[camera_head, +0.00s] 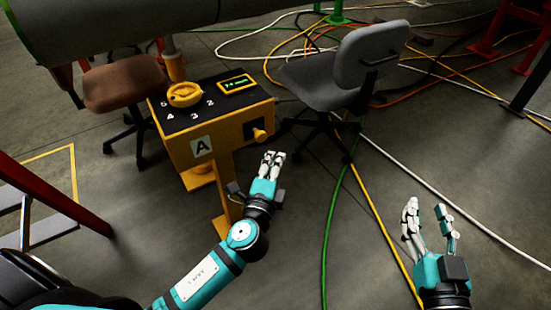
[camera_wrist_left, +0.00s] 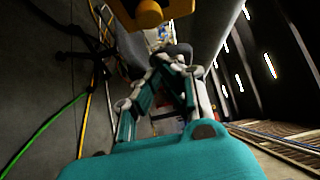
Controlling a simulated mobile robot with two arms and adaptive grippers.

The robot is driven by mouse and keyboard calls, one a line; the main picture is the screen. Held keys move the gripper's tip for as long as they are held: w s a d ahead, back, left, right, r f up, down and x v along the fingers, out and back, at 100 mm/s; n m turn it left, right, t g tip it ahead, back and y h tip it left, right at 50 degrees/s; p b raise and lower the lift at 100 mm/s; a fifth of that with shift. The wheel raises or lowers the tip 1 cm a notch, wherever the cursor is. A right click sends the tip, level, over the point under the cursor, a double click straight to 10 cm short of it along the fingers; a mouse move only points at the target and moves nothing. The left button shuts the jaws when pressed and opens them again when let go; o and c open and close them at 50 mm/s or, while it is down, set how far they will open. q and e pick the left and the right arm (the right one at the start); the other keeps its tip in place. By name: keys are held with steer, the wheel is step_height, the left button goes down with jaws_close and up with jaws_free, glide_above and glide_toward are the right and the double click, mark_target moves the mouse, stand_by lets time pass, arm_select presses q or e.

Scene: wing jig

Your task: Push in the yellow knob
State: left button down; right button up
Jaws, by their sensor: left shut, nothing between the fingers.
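The yellow knob (camera_head: 260,134) sticks out from a dark square plate on the right side of the yellow control box (camera_head: 190,148). My left gripper (camera_head: 273,155) is shut and empty, just below and to the right of the knob in the head view. I cannot tell whether it touches the knob, but a small gap shows there. In the left wrist view a yellow rounded part, apparently the knob (camera_wrist_left: 148,14), is at the top edge, beyond the closed fingertips (camera_wrist_left: 172,62). My right gripper (camera_head: 428,208) is open and empty over the floor at the lower right.
The box top carries a yellow dial (camera_head: 185,94), numbers and a small green display (camera_head: 237,84). A grey chair (camera_head: 345,75) stands behind right, a brown chair (camera_head: 122,85) at left. Several cables cross the floor. A red post (camera_head: 50,190) stands at left.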

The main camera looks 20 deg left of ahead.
arm_select(q)
steer(key=s, duration=0.8)
steer(key=shift+s+d, duration=0.15)
steer(key=shift+d, duration=0.2)
arm_select(e)
steer(key=shift+w+a+r, duration=0.2)
steer(key=shift+a+r, duration=0.15)
